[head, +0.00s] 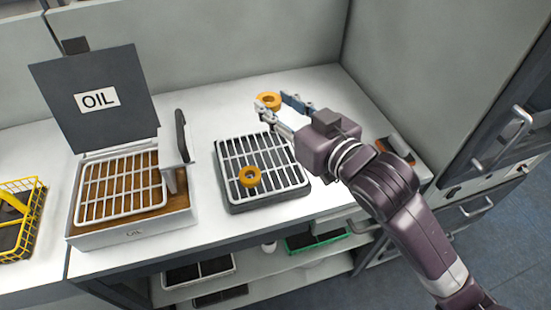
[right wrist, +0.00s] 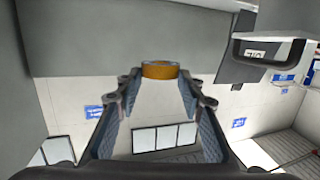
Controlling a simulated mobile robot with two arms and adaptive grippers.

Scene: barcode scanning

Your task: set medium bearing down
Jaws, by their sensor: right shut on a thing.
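The medium bearing (head: 268,100), an orange ring with a hole, is held at the fingertips of my right gripper (head: 274,104). It is held up behind the grated tray, beyond its far edge. In the right wrist view the bearing (right wrist: 160,69) sits between the two fingertips (right wrist: 160,80), seen edge-on. A second orange bearing (head: 250,176) lies on the front part of the dark tray with a white grate (head: 222,150). I cannot tell the sizes apart with certainty. My left gripper is not in view.
An open oil box (head: 130,232) with a wire rack and a raised lid (head: 125,120) stands left of the tray. A yellow basket (head: 38,205) is at the far left. The white counter (head: 225,115) is clear behind the tray. Cabinets stand at the right.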

